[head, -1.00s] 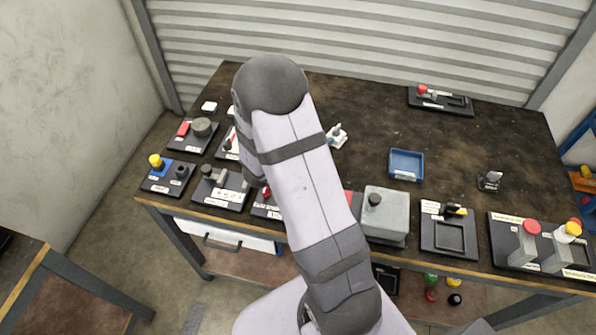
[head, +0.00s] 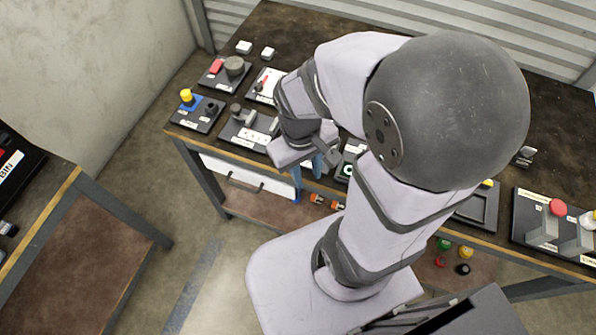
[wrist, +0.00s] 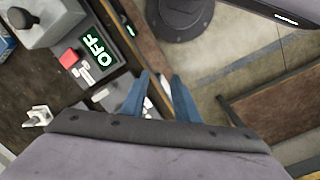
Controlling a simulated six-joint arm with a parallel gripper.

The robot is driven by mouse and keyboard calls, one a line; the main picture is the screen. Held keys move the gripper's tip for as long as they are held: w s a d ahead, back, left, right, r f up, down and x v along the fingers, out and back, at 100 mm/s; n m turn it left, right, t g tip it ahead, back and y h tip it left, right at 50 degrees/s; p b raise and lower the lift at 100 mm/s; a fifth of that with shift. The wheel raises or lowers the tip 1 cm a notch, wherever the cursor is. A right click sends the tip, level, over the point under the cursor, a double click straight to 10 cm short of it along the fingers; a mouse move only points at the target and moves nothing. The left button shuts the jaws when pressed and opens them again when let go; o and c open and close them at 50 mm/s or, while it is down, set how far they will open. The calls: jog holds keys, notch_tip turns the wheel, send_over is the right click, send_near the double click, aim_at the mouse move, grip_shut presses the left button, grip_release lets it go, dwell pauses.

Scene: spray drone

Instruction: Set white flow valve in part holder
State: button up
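My gripper (head: 307,172) hangs over the front edge of the workbench, with its two blue fingers pointing down. In the wrist view the fingers (wrist: 158,82) are apart, with nothing clearly held between them. A small white T-shaped piece (wrist: 84,73) sits beside a red block on a dark panel, left of the fingers; I cannot tell whether it is the white flow valve. A white U-shaped piece (wrist: 38,116) stands on the bench farther left. A small grey and black stand (head: 524,157) at the right, partly hidden by my arm, may be the part holder.
Labelled boards with knobs line the bench's front, including one with a yellow knob (head: 186,96). A drawer (head: 246,177) is under the bench edge. Another table (head: 75,240) stands at the left. My arm hides the bench's middle.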

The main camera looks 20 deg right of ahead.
jog(key=shift+o, duration=0.4)
jog(key=shift+w+a+r+m+y, duration=0.1)
jog(key=shift+a+r+m+y, duration=0.15)
jog(key=shift+a, duration=0.3)
jog(key=shift+w+a+m+y, duration=0.1)
jog(key=shift+a+m+y, duration=0.05)
jog(key=shift+a+m, duration=0.3)
